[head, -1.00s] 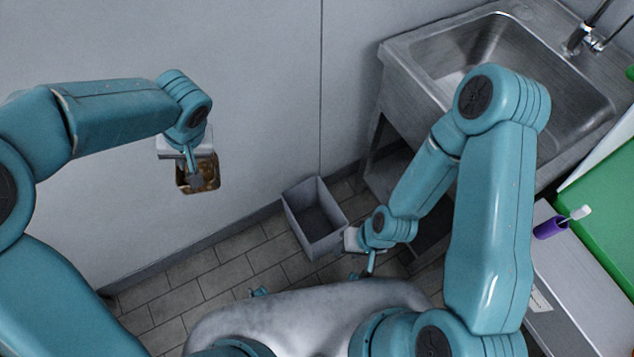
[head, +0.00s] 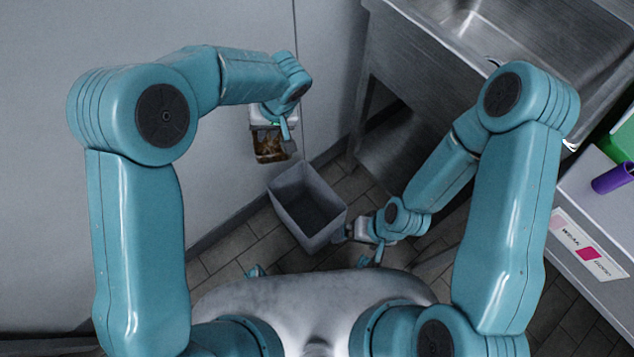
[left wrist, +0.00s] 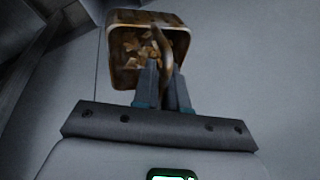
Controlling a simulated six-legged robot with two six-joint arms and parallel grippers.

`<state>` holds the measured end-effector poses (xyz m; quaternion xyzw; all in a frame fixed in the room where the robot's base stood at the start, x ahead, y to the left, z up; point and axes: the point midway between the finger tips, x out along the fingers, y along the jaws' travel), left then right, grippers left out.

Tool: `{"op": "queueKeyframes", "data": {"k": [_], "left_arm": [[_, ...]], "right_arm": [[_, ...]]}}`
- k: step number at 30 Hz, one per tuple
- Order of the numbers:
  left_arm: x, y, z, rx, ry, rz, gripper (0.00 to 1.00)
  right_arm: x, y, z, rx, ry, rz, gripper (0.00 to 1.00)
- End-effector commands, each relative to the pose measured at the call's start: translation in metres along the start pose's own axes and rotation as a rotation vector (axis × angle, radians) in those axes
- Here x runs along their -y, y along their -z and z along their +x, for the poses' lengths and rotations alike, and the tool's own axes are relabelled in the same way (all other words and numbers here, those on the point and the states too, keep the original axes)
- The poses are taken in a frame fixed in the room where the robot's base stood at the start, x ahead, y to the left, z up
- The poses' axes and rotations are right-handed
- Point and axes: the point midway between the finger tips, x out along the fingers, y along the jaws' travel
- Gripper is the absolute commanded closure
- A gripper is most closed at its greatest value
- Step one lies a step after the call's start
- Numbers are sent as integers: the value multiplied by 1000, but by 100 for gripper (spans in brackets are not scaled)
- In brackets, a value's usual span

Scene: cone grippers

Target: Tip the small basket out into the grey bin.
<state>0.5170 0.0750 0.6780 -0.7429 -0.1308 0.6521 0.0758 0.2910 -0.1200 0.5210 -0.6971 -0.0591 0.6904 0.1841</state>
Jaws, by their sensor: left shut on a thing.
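The small basket (head: 269,146) is brown and holds tan and brown scraps. My left gripper (head: 285,130) is shut on it. In the left wrist view the basket (left wrist: 122,72) shows its open top with the scraps inside, and the fingers (left wrist: 165,75) close on its curved handle or rim; I cannot tell which. The grey bin (head: 285,205) stands on the floor, open at the top, and looks empty. In the head view the basket is just above the bin's back left rim. My right gripper (head: 355,236) is beside the bin's right side; its fingers are too small to read.
A steel sink unit (head: 400,60) stands behind and to the right of the bin. A grey wall (head: 60,40) is behind and to the left. A counter (head: 585,215) with a purple cup (head: 612,178) is at the right. Tiled floor (head: 240,240) is clear left of the bin.

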Motion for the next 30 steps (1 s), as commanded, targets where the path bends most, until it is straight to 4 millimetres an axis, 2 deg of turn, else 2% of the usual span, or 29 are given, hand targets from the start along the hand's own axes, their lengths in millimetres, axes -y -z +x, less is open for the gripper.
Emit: {"op": "queueKeyframes", "data": {"k": [1, 3, 6, 9, 12, 16, 20, 30], "left_arm": [[-32, -7, 43, 4, 3, -4, 100], [-63, -14, 74, 9, 6, -17, 100], [-103, -24, 112, 13, 11, -33, 100], [-134, -34, 141, 16, 14, -48, 100], [-154, -41, 160, 17, 18, -58, 100], [-166, -45, 170, 18, 16, -64, 100], [-164, -46, 173, 19, -26, -72, 100], [-152, -50, 193, 12, -378, -129, 100]], "right_arm": [[-13, 1, 35, 0, 0, 0, 0], [-20, 1, 57, 0, 0, 0, 0], [-30, 2, 83, 0, 0, 0, 0], [-37, 2, 102, 0, 0, 0, 0], [-41, 2, 114, -1, 0, 0, 0], [-43, 3, 119, -1, 0, 0, 0], [-41, 3, 114, -1, 0, 0, 0], [-33, 2, 92, -1, 0, 0, 0]]}}
